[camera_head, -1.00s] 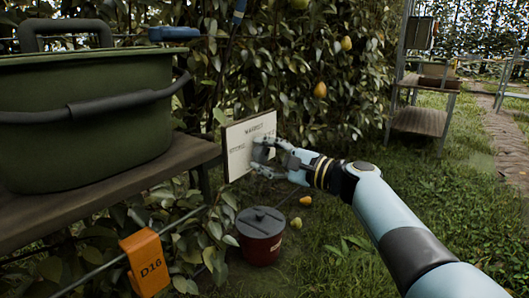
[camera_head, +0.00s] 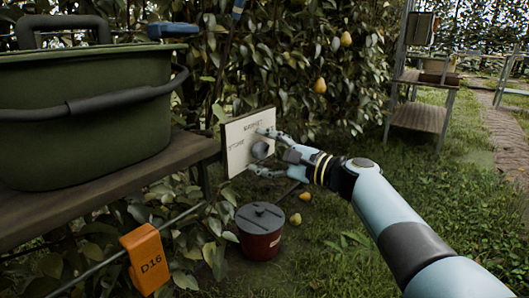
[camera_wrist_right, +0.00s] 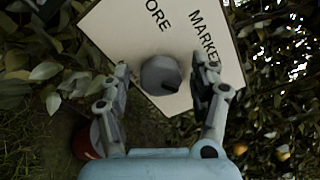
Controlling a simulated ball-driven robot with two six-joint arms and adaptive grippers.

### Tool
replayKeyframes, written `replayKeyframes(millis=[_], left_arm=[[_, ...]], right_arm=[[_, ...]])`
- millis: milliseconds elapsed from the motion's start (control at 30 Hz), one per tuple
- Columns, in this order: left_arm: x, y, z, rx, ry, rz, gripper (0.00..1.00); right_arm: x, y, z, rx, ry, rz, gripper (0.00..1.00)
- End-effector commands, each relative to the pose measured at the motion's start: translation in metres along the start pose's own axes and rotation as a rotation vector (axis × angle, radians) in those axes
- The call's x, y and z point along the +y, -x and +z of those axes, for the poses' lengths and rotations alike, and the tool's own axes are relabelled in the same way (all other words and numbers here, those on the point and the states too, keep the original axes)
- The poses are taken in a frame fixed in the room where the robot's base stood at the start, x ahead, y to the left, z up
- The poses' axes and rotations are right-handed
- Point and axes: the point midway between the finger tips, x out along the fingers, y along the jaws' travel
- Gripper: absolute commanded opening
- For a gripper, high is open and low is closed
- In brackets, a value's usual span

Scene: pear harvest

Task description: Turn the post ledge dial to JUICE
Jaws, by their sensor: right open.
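The dial board (camera_head: 237,133) is a pale panel fixed at the end of the wooden ledge. It reads MARKET at the top and STORE at the left in the head view. A round grey dial (camera_head: 260,150) sits on it, and the dial also shows in the right wrist view (camera_wrist_right: 160,74). No JUICE label is readable. My right gripper (camera_head: 261,152) is open, its fingers either side of the dial with gaps between. In the right wrist view the dial lies between and beyond the fingertips (camera_wrist_right: 163,80). My left gripper is out of view.
A green tub (camera_head: 85,130) stands on the wooden ledge (camera_head: 110,188) at the left. An orange D16 tag (camera_head: 146,262) hangs below it. A red lidded bucket (camera_head: 260,240) stands on the grass beneath the board. Fallen pears (camera_head: 295,218) lie beside it. Leafy branches are behind the board.

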Motion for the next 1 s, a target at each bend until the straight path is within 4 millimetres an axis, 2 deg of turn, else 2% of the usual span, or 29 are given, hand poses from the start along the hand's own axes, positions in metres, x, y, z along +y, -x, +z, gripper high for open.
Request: replayKeyframes(millis=[133, 233, 600, 700, 833, 1000], left_arm=[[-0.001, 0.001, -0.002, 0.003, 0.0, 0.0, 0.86], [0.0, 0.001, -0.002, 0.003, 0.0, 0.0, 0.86], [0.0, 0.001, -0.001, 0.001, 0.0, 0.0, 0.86], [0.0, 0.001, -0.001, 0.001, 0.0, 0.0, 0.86], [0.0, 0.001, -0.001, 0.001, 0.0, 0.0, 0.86], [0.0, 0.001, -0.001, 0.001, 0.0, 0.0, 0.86]], right_arm=[[0.0, 0.003, 0.0, 0.0, 0.001, -0.001, 0.62], [0.0, 0.013, -0.001, 0.001, 0.001, 0.0, 0.62], [0.001, 0.092, -0.001, 0.002, 0.002, 0.002, 0.62], [0.001, 0.107, -0.001, 0.001, 0.001, 0.001, 0.62], [0.0, 0.118, -0.001, 0.001, 0.0, 0.001, 0.62], [0.0, 0.121, 0.0, 0.0, 0.0, 0.0, 0.62]])
